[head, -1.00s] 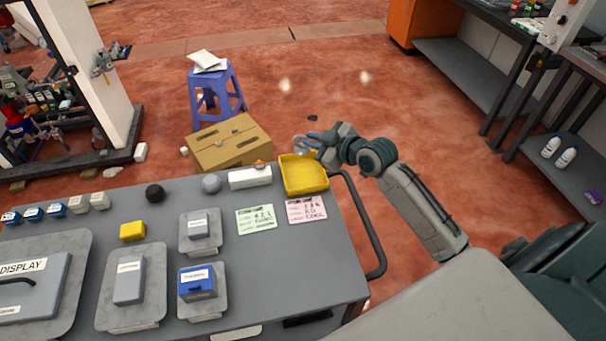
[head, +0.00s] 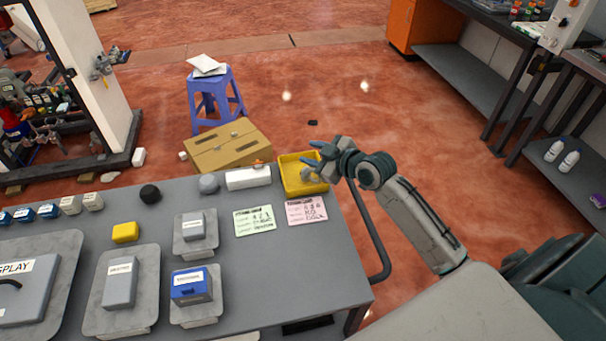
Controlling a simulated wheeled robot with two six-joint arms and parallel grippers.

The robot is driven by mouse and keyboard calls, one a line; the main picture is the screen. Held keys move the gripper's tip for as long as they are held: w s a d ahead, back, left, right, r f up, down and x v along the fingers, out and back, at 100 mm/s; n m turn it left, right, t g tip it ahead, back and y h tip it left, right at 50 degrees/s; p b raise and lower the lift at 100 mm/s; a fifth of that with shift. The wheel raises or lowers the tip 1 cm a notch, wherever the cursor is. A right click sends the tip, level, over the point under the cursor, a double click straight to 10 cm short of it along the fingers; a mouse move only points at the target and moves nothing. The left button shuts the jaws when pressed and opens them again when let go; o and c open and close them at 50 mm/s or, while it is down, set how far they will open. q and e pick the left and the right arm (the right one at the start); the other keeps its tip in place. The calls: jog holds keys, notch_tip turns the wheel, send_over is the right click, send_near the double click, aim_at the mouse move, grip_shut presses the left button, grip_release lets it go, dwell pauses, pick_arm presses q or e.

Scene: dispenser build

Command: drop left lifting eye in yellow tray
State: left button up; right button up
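The yellow tray (head: 287,189) sits at the far right corner of the grey table. My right gripper (head: 313,153) is over the tray's right part, with its two fingers spread apart. A small grey piece, seemingly the lifting eye (head: 308,173), shows just below the lower finger, within the tray's outline. It looks apart from the fingers, though the lower finger partly overlaps the area, and I cannot tell whether it rests on the tray floor. My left gripper is out of view.
Pink (head: 306,211) and green (head: 255,220) cards lie in front of the tray. A cardboard box (head: 228,148) is on the floor behind.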

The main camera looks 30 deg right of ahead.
jog(key=v, duration=1)
jog(key=shift+s+r+b, duration=0.2)
jog(key=shift+s+b, duration=0.1)
jog(key=shift+s+d, duration=0.1)
jog(key=shift+d, duration=0.1)
dwell(0.4)
